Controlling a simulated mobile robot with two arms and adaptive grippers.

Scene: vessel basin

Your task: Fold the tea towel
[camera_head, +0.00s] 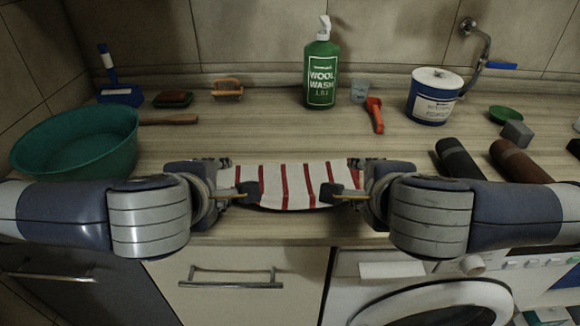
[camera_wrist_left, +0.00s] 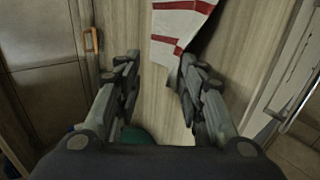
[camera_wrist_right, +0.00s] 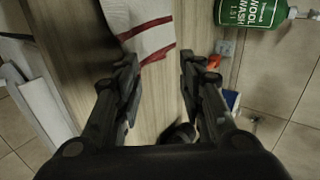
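A white tea towel with red stripes (camera_head: 296,184) lies on the worktop near its front edge, between my two grippers. My left gripper (camera_head: 236,178) is at the towel's left end. In the left wrist view my left gripper (camera_wrist_left: 155,75) has its fingers apart, with the towel (camera_wrist_left: 176,24) just beyond the right finger's tip. My right gripper (camera_head: 345,180) is at the towel's right end. In the right wrist view my right gripper (camera_wrist_right: 158,72) is open, with the towel (camera_wrist_right: 145,28) beyond the left fingertip. I cannot tell whether either finger touches the cloth.
A teal basin (camera_head: 75,148) stands at the left. Behind the towel are a green wool wash bottle (camera_head: 321,72), a red-handled tool (camera_head: 375,114) and a blue-white tub (camera_head: 433,98). Dark cylinders (camera_head: 458,158) lie at the right.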

